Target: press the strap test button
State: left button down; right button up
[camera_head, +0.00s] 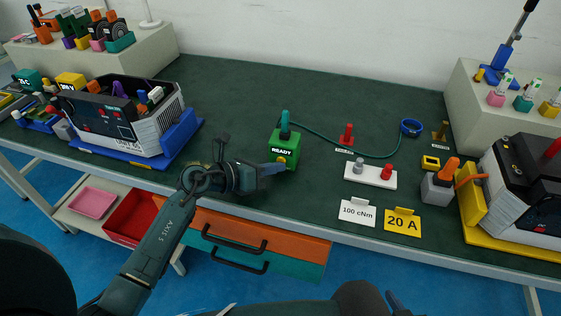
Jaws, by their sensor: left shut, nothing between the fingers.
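The strap tester is a green box (284,147) with a dark label reading READY, standing on the dark green bench top. A small yellow, button-like part (281,160) shows low on its front, partly hidden near my fingers. A teal plug stands on its top, and a cable runs from it to a blue ring (411,128). My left gripper (282,168) is shut and empty, its tips right at the lower front of the box; I cannot tell whether they touch it. My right gripper (396,302) shows only partly at the bottom edge, its fingers unclear.
A white block (370,175) with a grey and a red post stands to the right. Signs reading 100 cNm (357,213) and 20 A (402,222) stand near the front edge.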

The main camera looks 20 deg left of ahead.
dwell(0.5)
pick_arm(q)
jog(key=shift+s+p, duration=0.45)
jog(key=shift+s, duration=0.3)
jog(key=shift+s+a+p, duration=0.1)
jog(key=shift+s+p, duration=0.75)
jog(key=shift+s, duration=1.65)
